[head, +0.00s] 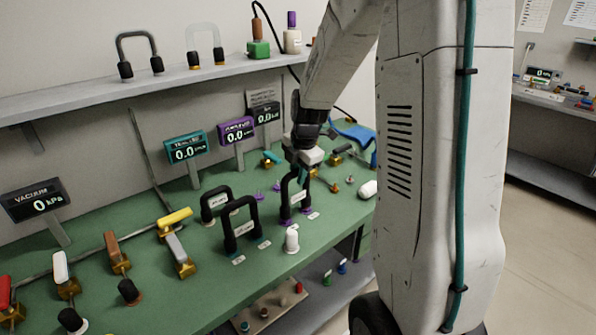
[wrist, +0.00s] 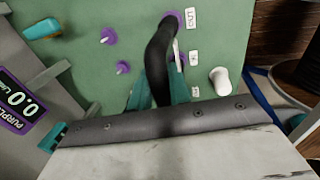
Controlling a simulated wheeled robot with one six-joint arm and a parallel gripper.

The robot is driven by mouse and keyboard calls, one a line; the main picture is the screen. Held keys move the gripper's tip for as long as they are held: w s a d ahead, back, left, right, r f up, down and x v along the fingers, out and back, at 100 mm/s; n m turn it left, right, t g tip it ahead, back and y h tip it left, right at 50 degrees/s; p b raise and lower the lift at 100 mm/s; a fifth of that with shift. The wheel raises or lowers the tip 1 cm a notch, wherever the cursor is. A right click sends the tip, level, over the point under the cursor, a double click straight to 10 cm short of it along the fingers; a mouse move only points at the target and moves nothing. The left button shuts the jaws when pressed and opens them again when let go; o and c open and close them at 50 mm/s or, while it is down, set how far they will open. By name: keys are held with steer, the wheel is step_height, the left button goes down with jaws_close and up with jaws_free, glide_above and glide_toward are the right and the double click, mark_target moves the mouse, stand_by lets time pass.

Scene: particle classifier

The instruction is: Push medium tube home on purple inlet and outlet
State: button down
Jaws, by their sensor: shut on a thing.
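The black U-shaped tube (head: 284,190) stands upright on the green bench, its lower ends at two purple fittings, the nearer one (head: 284,222) and the farther one (head: 305,209). My gripper (head: 299,163) is shut on the tube's top from above. In the wrist view, the teal fingers (wrist: 160,92) close on the dark tube (wrist: 158,55), and one end reaches a purple fitting (wrist: 172,17) with a label beside it. I cannot tell how far either end is seated.
Two more purple fittings (wrist: 108,36) (wrist: 123,67) stand bare beside the tube. Other black tubes (head: 243,225) and a white peg (head: 292,240) stand close by. The purple display (head: 236,131) and a teal display (head: 186,147) rise behind. The shelf (head: 130,85) runs above.

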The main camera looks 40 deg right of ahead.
steer(key=shift+f, duration=0.5)
steer(key=c, duration=1.2)
jaws_free()
steer(key=shift+c, duration=0.2)
step_height(320, 180, up, 8)
steer(key=s, duration=0.1)
steer(key=shift+s, duration=0.25)
steer(key=shift+f, duration=0.15)
